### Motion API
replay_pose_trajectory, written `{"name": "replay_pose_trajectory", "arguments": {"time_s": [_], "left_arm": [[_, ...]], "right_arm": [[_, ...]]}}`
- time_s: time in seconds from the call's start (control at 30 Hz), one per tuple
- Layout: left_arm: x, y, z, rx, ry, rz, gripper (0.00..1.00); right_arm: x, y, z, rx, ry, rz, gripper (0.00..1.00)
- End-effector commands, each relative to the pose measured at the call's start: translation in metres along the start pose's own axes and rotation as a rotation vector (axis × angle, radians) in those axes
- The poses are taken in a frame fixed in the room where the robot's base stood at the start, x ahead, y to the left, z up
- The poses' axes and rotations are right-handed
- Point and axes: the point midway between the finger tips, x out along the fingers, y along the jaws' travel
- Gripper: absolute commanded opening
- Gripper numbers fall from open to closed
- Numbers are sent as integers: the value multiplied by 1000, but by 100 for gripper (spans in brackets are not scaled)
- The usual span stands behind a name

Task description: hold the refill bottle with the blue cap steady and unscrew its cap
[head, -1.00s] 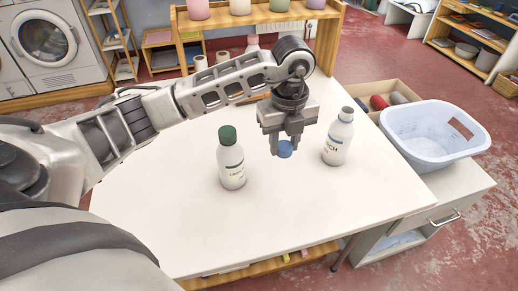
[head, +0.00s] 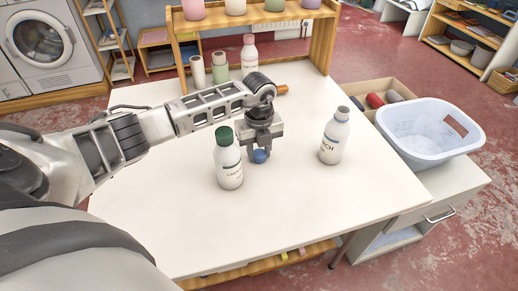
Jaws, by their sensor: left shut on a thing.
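The refill bottle (head: 334,137) is white with "CH" lettering visible on its label. It stands upright on the table, right of centre, with a greyish neck on top and no blue cap on it. My left gripper (head: 260,153) is shut on the blue cap (head: 260,157), apart from the bottle and to its left. The cap is low over the table; I cannot tell whether it touches the top. A white bottle with a green cap (head: 228,160) stands just left of the gripper. My right gripper is not in view.
The white table (head: 290,215) is clear in front. A red-capped bottle (head: 249,57) and rolls (head: 219,68) stand at the back by a wooden shelf (head: 322,40). A pale blue basket (head: 425,145) and an open box (head: 362,95) are at the right.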

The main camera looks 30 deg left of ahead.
Motion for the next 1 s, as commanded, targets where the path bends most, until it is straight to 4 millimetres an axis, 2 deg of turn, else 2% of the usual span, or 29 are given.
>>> {"name": "replay_pose_trajectory", "arguments": {"time_s": [0.23,0.27,0.3,0.33,0.6,0.73,0.87,1.0], "left_arm": [[4,0,0,0,0,0,5],[3,0,0,0,-1,0,38],[2,0,0,0,-1,0,49],[2,0,0,0,-1,0,54],[1,0,0,0,0,0,54],[-7,0,1,-1,-2,-1,54],[-30,0,1,1,-4,-4,54],[-61,-1,1,1,-5,-4,54]], "right_arm": [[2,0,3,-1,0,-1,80],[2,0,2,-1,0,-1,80],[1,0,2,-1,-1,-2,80],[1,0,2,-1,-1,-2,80],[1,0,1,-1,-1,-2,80],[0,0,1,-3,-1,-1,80],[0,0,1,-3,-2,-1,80],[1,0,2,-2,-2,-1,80]]}}
